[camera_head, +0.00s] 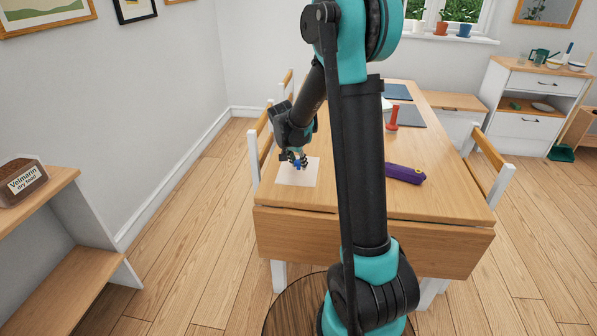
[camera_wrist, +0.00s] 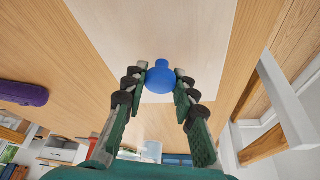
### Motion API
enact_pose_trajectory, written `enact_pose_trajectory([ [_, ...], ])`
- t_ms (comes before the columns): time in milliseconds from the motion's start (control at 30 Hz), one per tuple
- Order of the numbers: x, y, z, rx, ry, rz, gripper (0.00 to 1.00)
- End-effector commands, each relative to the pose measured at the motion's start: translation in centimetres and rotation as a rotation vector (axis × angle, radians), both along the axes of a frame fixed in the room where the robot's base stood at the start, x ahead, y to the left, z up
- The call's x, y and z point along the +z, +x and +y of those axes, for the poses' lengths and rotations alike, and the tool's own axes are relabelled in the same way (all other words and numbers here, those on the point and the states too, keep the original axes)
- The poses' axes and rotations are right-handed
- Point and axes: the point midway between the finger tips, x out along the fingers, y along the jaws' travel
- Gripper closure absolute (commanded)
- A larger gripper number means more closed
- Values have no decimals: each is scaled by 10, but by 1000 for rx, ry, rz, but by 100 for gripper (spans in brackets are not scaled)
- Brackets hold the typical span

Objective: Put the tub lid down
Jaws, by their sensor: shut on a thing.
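The blue tub lid (camera_wrist: 159,80) is a small round piece with a knob, held between the fingertips of my gripper (camera_wrist: 160,84) in the wrist view. In the head view my gripper (camera_head: 297,160) is low over a pale square mat (camera_head: 300,178) at the left part of the wooden table, and the lid (camera_head: 298,165) shows as a small blue spot there. The mat (camera_wrist: 150,28) also shows behind the lid in the wrist view. I cannot tell whether the lid touches the mat.
A purple case (camera_head: 405,174) lies on the table to the right, and a red upright object (camera_head: 392,118) stands farther back near dark placemats (camera_head: 409,115). Chairs (camera_head: 492,165) stand at both sides. The table's front area (camera_head: 300,205) is clear.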

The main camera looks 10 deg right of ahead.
Motion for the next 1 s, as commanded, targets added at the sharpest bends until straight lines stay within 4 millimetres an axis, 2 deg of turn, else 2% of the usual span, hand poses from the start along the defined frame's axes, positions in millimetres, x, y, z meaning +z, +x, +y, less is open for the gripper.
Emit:
enact_pose_trajectory([
  [300,-36,0,0,0,0,0,100],
  [700,-41,0,0,0,0,0,100],
  [733,-41,0,0,0,0,0,71],
  [867,-41,0,0,0,0,0,54],
  [1000,-41,0,0,0,0,0,52],
])
